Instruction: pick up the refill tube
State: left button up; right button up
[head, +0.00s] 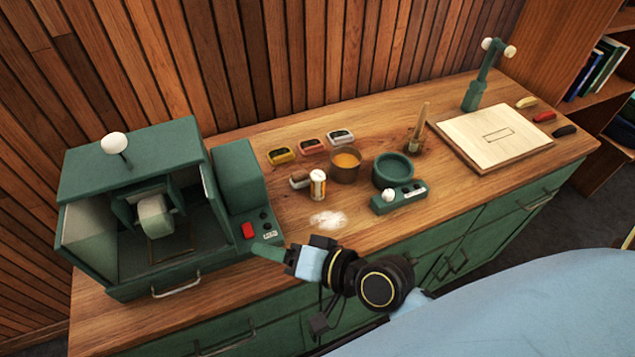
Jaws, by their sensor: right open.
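A small upright cylinder with a pale top and an orange and white side (317,184) stands on the wooden counter (370,225); it looks like the refill tube, though its label is too small to read. My right gripper (290,256) is at the counter's front edge, left of and nearer than the cylinder, and apart from it. It points left, toward the green machine. It is open; its fingertips are small and hard to make out. A short green piece shows at its tip, and I cannot tell what it belongs to. My left gripper is out of view.
A green machine (130,165) with a red button stands at left. Beside the cylinder are a cup with orange contents (345,165), a green bowl (393,170) and a green control box (400,197). White powder (328,219) lies in front. A board (490,137) lies at right.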

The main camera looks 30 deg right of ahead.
aim_at(318, 184)
jog(key=w+d+r+m+t+h, duration=0.2)
jog(key=w+r+m+t+h, duration=0.15)
jog(key=m, duration=0.55)
jog(key=w+d+r+m+t+h, duration=0.25)
jog(key=r+m+t, duration=0.25)
jog(key=m, duration=0.4)
jog(key=d+f+m+g+h, duration=0.7)
jog(key=f+m, duration=0.3)
jog(key=m, duration=0.8)
jog(key=shift+h, duration=0.7)
jog(key=x, duration=0.8)
jog(key=a+x, duration=0.1)
jog(key=x, duration=0.4)
jog(key=shift+w+f+p, duration=0.15)
jog(key=shift+f+p, duration=0.2)
jog(key=shift+f, duration=0.05)
jog(key=shift+c, duration=0.4)
jog(key=c, duration=1.1)
jog(key=shift+o, duration=0.2)
jog(key=shift+r, duration=0.1)
